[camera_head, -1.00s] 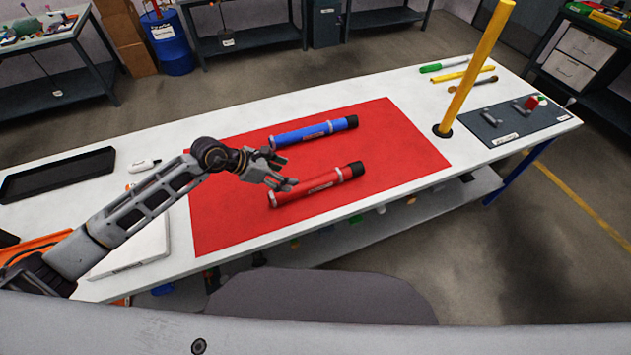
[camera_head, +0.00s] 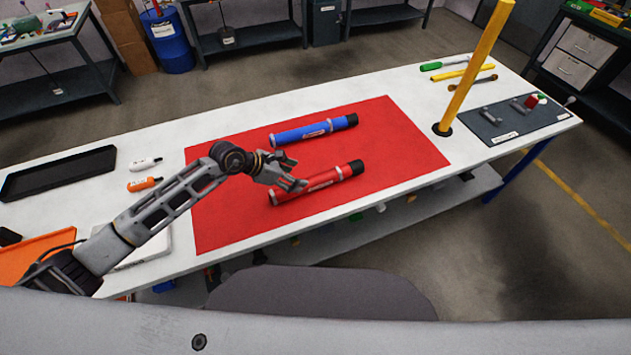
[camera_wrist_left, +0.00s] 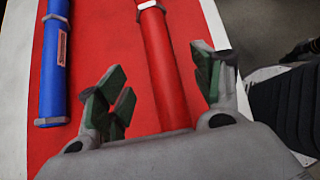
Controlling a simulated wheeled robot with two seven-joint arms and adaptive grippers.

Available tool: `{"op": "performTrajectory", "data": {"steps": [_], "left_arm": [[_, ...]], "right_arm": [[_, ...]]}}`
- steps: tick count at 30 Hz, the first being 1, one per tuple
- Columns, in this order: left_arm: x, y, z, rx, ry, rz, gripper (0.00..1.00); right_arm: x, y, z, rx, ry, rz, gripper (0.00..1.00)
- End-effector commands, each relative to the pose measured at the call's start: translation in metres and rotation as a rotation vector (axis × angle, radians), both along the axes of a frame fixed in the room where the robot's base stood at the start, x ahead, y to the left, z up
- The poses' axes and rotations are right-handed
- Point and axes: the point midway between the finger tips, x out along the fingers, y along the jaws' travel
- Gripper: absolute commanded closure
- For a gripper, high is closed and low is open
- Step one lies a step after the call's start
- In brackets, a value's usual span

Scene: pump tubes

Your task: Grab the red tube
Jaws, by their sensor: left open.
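The red tube (camera_head: 322,181) lies on the red mat (camera_head: 408,150), with a black cap at its right end. My left gripper (camera_head: 296,175) is open above the left part of the red tube. In the left wrist view, the red tube (camera_wrist_left: 164,65) runs between the open fingers of the left gripper (camera_wrist_left: 160,95), apart from both, and its near end is hidden behind the gripper body. The blue tube (camera_head: 313,130) lies on the mat behind the red one; it also shows at the left of the wrist view (camera_wrist_left: 53,65). My right gripper is not in view.
A yellow post (camera_head: 474,70) stands upright at the table's right side, near a dark grey mat (camera_head: 500,128) with small parts. A black tray (camera_head: 60,172) and two marker-like bottles (camera_head: 145,183) lie at the left. The mat's right part is clear.

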Motion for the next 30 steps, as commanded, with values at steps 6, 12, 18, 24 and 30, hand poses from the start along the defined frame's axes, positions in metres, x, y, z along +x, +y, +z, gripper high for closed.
{"op": "performTrajectory", "data": {"steps": [6, 12, 18, 24, 30], "left_arm": [[0.007, -0.014, -0.014, -0.001, 0.002, 0.001, 0.34], [0.011, -0.024, -0.025, -0.002, 0.001, -0.001, 0.34], [0.013, -0.027, -0.030, 0.001, 0.000, 0.000, 0.34], [0.013, -0.027, -0.030, 0.001, 0.000, 0.000, 0.34], [0.014, -0.028, -0.031, -0.001, 0.001, 0.000, 0.34]], "right_arm": [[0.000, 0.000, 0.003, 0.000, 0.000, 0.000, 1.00], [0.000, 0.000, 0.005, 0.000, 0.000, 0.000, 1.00], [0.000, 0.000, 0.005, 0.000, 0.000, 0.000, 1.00], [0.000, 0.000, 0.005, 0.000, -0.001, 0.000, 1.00], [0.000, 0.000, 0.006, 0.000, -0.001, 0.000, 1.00]]}}
